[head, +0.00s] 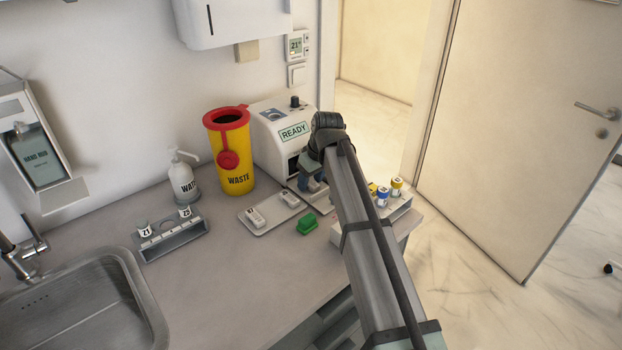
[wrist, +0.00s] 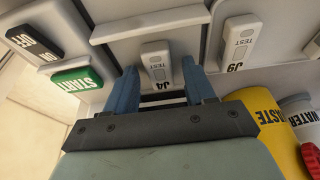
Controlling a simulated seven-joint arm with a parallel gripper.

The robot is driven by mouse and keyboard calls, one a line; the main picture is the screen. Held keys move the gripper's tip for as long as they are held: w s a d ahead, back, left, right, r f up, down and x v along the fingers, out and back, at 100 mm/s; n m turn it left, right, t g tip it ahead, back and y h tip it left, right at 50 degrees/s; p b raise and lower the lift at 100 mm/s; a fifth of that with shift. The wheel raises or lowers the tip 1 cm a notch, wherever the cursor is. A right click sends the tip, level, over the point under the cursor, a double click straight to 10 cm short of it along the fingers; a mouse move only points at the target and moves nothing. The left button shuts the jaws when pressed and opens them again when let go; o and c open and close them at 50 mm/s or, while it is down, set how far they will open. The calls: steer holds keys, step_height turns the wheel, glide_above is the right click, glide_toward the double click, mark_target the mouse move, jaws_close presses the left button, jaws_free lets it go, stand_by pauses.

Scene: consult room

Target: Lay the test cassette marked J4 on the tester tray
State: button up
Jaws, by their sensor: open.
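The J4 test cassette (wrist: 155,60) lies between my two blue fingers in the wrist view, on what looks like the pale tester tray (wrist: 112,32). My gripper (wrist: 162,88) is open, one finger on each side of the cassette, with a narrow gap showing. In the head view my gripper (head: 313,184) is low in front of the white tester (head: 272,138), whose screen reads READY. My arm and gripper hide J4 there. A dark slot shows just below J4 in the wrist view.
The J9 cassette (wrist: 238,42) and another cassette lie on a grey holder (head: 268,224) beside my gripper. A yellow waste bin (head: 229,158) stands left of the tester.

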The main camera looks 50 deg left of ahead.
steer(key=shift+r, duration=0.1)
steer(key=v, duration=1.2)
stand_by(1.0)
